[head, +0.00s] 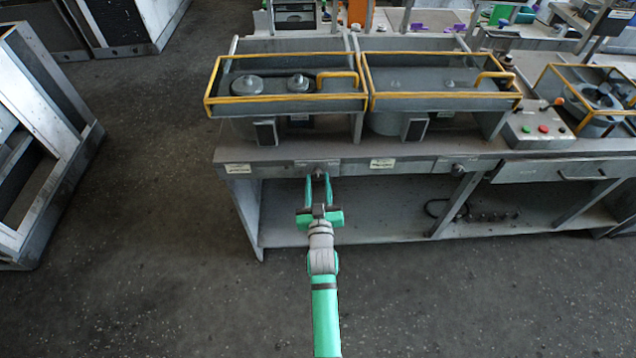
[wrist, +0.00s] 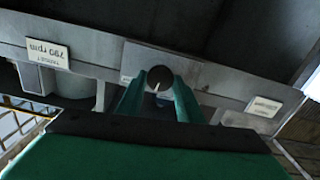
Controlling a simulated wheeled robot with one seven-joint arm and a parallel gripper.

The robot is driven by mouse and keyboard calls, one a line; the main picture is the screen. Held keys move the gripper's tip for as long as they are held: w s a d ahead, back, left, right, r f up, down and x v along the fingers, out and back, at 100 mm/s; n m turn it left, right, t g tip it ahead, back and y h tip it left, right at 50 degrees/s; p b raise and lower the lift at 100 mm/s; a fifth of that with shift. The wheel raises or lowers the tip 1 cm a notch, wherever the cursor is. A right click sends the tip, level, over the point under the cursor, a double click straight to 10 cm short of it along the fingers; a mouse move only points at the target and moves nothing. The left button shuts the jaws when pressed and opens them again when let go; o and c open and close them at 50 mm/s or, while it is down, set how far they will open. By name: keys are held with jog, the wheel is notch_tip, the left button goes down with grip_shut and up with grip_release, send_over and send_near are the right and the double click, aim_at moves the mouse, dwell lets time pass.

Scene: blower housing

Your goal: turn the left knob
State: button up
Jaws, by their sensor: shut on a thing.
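The left knob (head: 318,167) is a small dark round knob on the front panel of the bench, below the left yellow-railed machine. My gripper (head: 318,178) reaches it from the front, with its green fingers on either side of it. In the wrist view the dark knob (wrist: 160,75) sits between the two fingertips (wrist: 159,92) and the gripper is shut on it. A short pale mark shows on the knob's face, pointing down in that view. The right knob (head: 457,168) sits farther right on the same panel, apart from my gripper.
A label reading 790 rpm (wrist: 47,52) appears upside down in the wrist view. Yellow-railed housings (head: 285,98) stand above the panel. A control box (head: 540,128) with buttons stands at the right. The lower shelf (head: 390,226) lies beneath. The floor at left is open.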

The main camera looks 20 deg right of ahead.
jog(key=shift+n, duration=0.6)
jog(key=o, duration=1.1)
jog(key=shift+c, duration=0.2)
jog(key=v, duration=1)
jog(key=shift+s, duration=0.4)
jog(key=shift+a, duration=0.1)
